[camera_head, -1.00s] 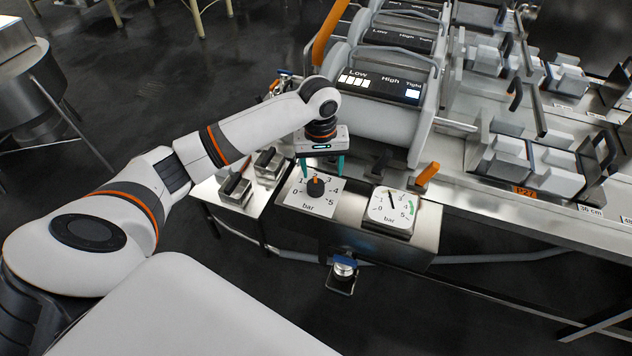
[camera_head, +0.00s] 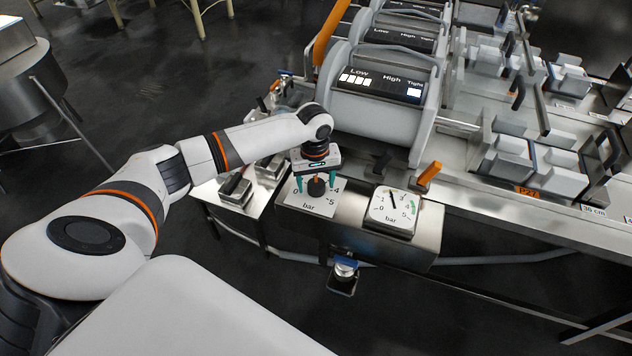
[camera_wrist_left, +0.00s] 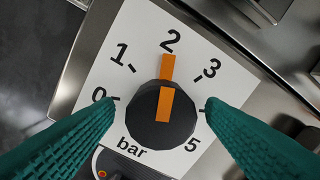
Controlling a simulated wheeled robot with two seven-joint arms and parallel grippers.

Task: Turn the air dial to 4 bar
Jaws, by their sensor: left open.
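The air dial is a black round knob (camera_wrist_left: 150,128) with an orange pointer bar (camera_wrist_left: 166,85), on a white plate marked 0 to 5 bar (camera_wrist_left: 205,50). In the left wrist view the pointer is at about 2. The knob also shows in the head view (camera_head: 316,187), partly under the gripper. My left gripper (camera_head: 315,184) points down over the dial, its teal fingers open on either side of the knob. In the left wrist view the fingers (camera_wrist_left: 160,118) stand apart from the knob; the 4 is hidden by the right finger. My right gripper is not in view.
A gauge marked in bar (camera_head: 391,209) with a black needle and green band sits right of the dial. An orange lever (camera_head: 429,173) stands behind it. Lidded black-handled switches (camera_head: 235,189) are to the left. The grey press drum (camera_head: 375,110) is close behind the gripper.

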